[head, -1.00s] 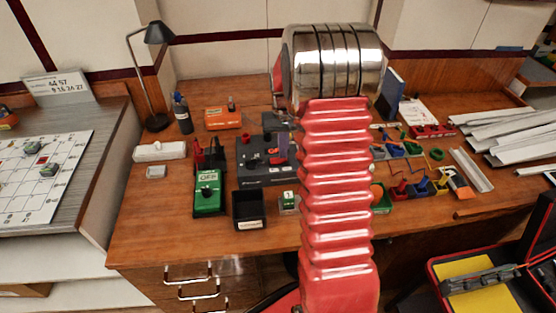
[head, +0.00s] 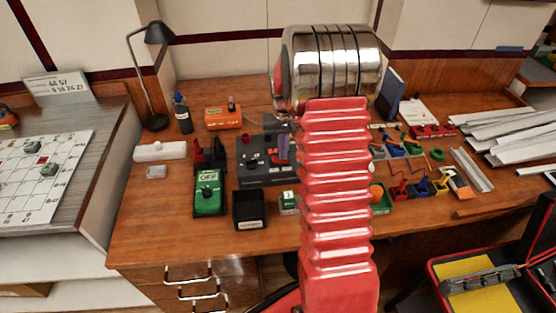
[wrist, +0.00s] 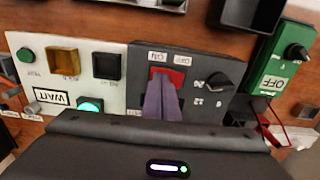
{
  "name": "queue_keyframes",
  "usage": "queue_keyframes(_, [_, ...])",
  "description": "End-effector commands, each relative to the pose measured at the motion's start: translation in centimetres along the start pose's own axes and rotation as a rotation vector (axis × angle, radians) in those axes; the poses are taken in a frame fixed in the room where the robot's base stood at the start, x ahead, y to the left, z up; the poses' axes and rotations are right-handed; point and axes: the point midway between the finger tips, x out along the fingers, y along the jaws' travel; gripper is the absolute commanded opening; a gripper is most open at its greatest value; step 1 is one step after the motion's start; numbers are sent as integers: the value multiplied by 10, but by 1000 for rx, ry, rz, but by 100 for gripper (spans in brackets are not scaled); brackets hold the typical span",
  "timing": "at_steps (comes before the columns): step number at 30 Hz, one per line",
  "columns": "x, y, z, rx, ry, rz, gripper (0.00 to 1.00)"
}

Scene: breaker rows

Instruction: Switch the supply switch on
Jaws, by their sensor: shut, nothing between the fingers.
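A dark grey panel (wrist: 205,112) with a red rocker switch (wrist: 177,75) fills the middle of the wrist view. Small ON and OFF labels sit beside the rocker, upside down in this view. My gripper (wrist: 160,92) is shut and empty, its purple-grey fingers covering part of the rocker. Whether the tips touch it, and which way it is tipped, I cannot tell. In the head view the panel (head: 250,172) lies on the bench, with my fingers (head: 283,150) over its right part; my red arm hides the area beyond.
A black knob (wrist: 221,81) with numbers is beside the rocker. A white panel (wrist: 122,95) with buttons and a lit green lamp adjoins it. A green box (head: 209,198) marked OFF and a black bin (head: 249,209) stand in front. The bench's front left is clear.

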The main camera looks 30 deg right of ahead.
Motion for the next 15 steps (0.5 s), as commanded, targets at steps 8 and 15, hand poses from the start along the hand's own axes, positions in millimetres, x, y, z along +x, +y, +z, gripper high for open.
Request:
queue_keyframes(8, [-15,0,0,0,1,0,0])
queue_keyframes(15, [-29,0,-1,0,2,0,0])
